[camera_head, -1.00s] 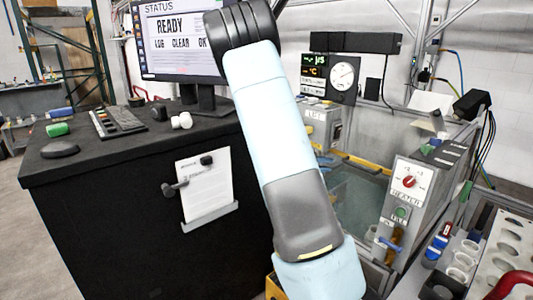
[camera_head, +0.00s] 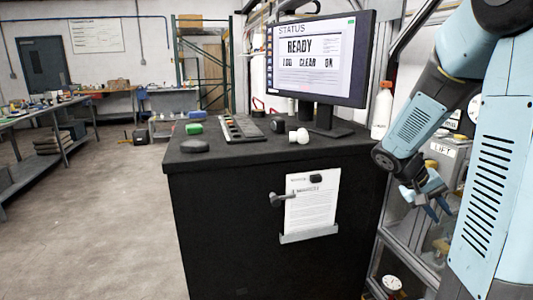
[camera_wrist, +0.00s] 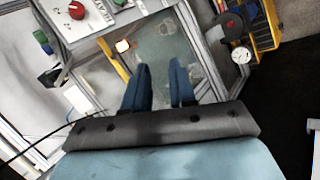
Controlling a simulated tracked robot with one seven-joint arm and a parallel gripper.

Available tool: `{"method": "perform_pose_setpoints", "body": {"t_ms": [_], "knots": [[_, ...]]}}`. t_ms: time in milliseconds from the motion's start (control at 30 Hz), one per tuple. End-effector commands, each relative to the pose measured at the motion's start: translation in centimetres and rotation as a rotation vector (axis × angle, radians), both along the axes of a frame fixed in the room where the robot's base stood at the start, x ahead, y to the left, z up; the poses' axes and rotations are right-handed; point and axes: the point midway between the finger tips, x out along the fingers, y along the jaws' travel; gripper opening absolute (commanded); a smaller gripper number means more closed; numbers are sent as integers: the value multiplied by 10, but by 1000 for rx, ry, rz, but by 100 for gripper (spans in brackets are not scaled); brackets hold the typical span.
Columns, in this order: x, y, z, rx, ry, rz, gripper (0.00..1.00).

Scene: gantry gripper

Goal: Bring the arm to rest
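My arm shows at the right of the head view, with its pale blue links bent. My gripper (camera_head: 440,211) hangs from the wrist, pointing downward, to the right of the black cabinet. In the wrist view my gripper (camera_wrist: 160,68) has two blue fingers, apart, with nothing held between them. They are in front of a glass-sided tank (camera_wrist: 163,50), and I cannot tell how far off it is.
A black cabinet (camera_head: 240,220) bears a monitor (camera_head: 318,60) reading READY, a keypad (camera_head: 240,130) and small items. A metal frame (camera_head: 400,255) stands close to my arm. A control box with a red knob (camera_wrist: 76,10) is at upper left. Open floor (camera_head: 100,220) lies left.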

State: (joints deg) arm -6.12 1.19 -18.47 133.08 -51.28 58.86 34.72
Motion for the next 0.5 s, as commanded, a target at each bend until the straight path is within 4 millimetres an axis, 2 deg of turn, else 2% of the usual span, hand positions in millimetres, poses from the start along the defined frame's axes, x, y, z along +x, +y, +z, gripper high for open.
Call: {"method": "perform_pose_setpoints", "body": {"t_ms": [500], "knots": [[-57, 102, 52, 376, -235, 127, 25]]}}
